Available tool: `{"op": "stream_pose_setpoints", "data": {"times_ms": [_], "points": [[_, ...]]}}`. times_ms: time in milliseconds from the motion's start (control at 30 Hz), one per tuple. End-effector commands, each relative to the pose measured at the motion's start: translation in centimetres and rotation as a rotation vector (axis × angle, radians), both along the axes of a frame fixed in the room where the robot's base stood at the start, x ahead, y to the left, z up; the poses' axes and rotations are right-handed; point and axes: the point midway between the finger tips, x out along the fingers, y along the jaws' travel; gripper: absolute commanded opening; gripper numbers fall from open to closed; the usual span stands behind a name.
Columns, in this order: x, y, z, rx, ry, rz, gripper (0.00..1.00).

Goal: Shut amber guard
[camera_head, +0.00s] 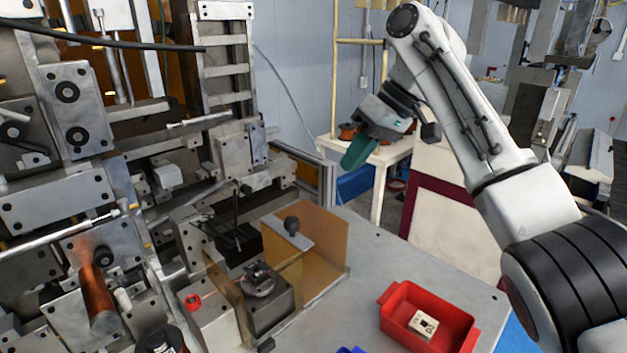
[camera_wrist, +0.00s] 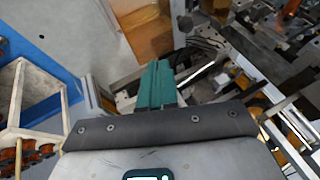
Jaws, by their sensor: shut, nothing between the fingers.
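The amber guard (camera_head: 325,245) stands upright on the grey bench plate in the head view. It has see-through amber panels around a small fixture (camera_head: 258,280), and a grey plate with a black knob (camera_head: 292,225) lies at its top. The fixture shows openly between the panels. The guard's amber panel also shows in the wrist view (camera_wrist: 140,32), partly cut off by the frame edge. My gripper (camera_head: 355,157) has teal fingers and is shut and empty. It is raised behind and to the right of the guard, apart from it. The teal fingers show in the wrist view (camera_wrist: 155,82).
A red tray (camera_head: 395,300) holding a small pale block (camera_head: 423,325) sits at the bench's front right. The winder machine (camera_head: 75,130) fills the left side. A white table (camera_head: 390,155) with copper spools stands behind. The bench between guard and tray is clear.

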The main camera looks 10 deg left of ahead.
Motion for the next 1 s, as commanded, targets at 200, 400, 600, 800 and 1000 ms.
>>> {"op": "stream_pose_setpoints", "data": {"times_ms": [200,400,600,800,1000], "points": [[-0.2,1.9,-3.1,-0.002,0.004,0.002,0.0],[-0.3,4.0,-6.5,-0.002,0.004,0.002,0.0],[-1.2,5.9,-8.3,-0.001,0.0,0.004,0.0],[-2.5,7.2,-8.9,0.001,0.0,0.001,0.0],[-2.9,7.6,-9.2,0.0,0.001,0.001,0.0]]}}
